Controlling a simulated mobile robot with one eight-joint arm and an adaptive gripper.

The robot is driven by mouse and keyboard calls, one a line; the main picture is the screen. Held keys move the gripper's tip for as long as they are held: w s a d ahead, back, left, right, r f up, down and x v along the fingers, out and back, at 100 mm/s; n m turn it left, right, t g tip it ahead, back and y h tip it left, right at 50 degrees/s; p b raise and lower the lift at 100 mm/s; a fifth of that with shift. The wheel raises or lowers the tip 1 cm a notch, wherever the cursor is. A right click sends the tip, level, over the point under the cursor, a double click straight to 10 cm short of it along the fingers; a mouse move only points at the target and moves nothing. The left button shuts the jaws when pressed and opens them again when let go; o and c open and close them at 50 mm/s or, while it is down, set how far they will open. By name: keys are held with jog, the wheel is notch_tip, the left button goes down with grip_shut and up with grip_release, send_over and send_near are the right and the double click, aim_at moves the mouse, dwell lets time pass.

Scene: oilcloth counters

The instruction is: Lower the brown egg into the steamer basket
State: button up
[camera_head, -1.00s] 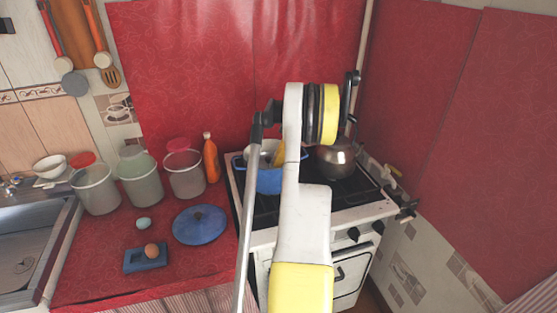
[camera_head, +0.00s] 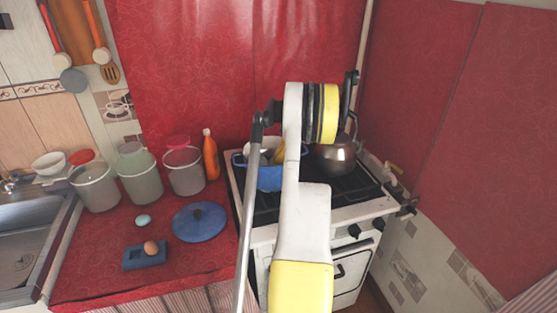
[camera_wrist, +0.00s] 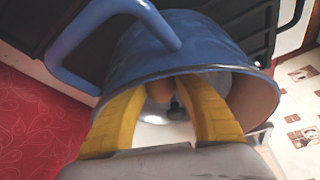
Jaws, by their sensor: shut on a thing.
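A brown egg (camera_wrist: 159,92) shows between the yellow fingers of my gripper (camera_wrist: 163,86) in the wrist view, and the fingers are shut on it. The fingers reach down inside the rim of the blue pot (camera_wrist: 150,50). A pale, shiny surface (camera_wrist: 151,118) with a dark post (camera_wrist: 176,108) shows below the egg, seemingly the steamer basket. I cannot tell whether the egg touches it. In the head view, the blue pot (camera_head: 268,180) stands on the stove, and my arm hides part of it and the held egg.
A second brown egg (camera_head: 151,247) sits on a blue holder (camera_head: 144,260) on the red counter. A pale blue egg (camera_head: 143,221) and a blue lid (camera_head: 199,222) lie nearby. A metal kettle (camera_head: 337,155) stands close right of the pot. An orange bottle (camera_head: 210,157) stands left of the stove.

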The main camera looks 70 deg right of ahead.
jog(key=o, duration=0.8)
jog(key=shift+r, duration=0.1)
